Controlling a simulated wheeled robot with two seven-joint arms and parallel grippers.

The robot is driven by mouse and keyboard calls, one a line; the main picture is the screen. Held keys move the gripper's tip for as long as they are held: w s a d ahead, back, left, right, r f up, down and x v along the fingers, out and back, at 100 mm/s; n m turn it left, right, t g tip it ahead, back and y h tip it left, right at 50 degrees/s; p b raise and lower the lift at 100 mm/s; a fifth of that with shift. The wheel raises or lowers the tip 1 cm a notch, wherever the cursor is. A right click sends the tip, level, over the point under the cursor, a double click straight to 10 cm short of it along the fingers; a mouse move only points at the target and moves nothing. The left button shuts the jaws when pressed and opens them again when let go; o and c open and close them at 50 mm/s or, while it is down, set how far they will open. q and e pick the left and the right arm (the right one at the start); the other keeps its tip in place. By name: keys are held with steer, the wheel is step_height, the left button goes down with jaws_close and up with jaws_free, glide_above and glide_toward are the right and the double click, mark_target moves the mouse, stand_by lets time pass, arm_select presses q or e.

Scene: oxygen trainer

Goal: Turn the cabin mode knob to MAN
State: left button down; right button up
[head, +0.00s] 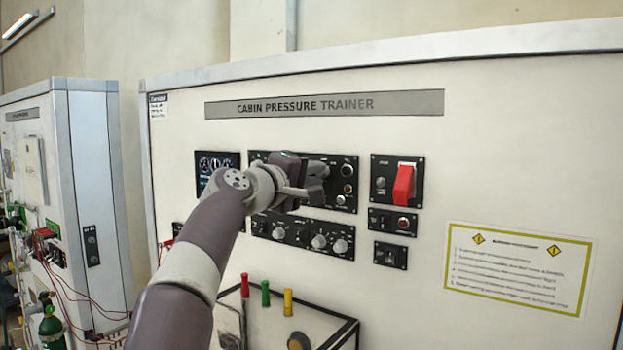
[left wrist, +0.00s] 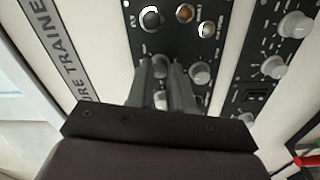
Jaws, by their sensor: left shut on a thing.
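My left gripper (head: 318,180) is at the upper black control panel (head: 336,164) of the cabin pressure trainer. In the left wrist view, its two grey fingers (left wrist: 161,72) are shut around a light knob (left wrist: 160,64) on that panel. The fingers cover part of this knob. Its label and pointer cannot be read, so I cannot tell its setting. In the head view, my gripper and wrist hide this knob and the middle of the panel. My right gripper is not in view.
Other knobs (left wrist: 200,74) sit close beside the fingers. A lower panel with several knobs (head: 319,242) is below. A red switch guard (head: 404,183) is to the right.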

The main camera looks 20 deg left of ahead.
arm_select(q)
steer(key=shift+s+r, duration=0.1)
steer(key=shift+r, duration=0.2)
steer(key=c, duration=1.4)
jaws_free()
steer(key=o, duration=0.4)
steer(key=b+v, duration=0.7)
steer(key=v, duration=0.5)
steer(key=shift+a+f, duration=0.2)
steer(key=shift+f, duration=0.1)
